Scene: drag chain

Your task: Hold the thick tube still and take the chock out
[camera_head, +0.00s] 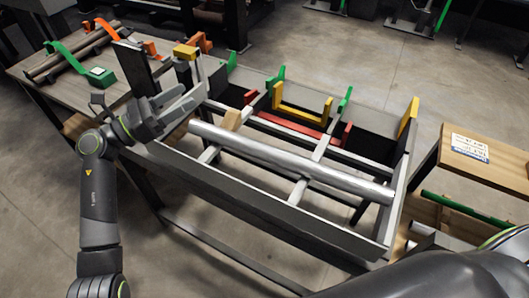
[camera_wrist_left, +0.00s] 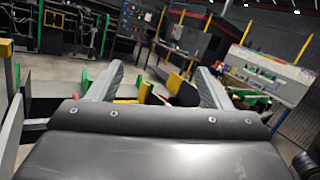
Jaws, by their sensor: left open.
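The thick tube (camera_head: 290,161) is a long silver cylinder lying across the grey frame, slanting down from upper left to lower right in the head view. The chock (camera_head: 231,119) looks like a small tan wooden block against the tube's far side near its left end. My left gripper (camera_head: 190,92) is open and empty above the left end of the frame, left of the chock and apart from the tube. Its two fingers also show spread in the left wrist view (camera_wrist_left: 160,80), with neither tube nor chock clearly seen between them. My right gripper is out of view.
The grey frame (camera_head: 240,204) has crossbars, with yellow, green and red brackets (camera_head: 302,103) along its far side. A wooden table (camera_head: 50,88) with tubes and a green block (camera_head: 101,76) stands at the left. A wooden shelf (camera_head: 490,165) is at the right.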

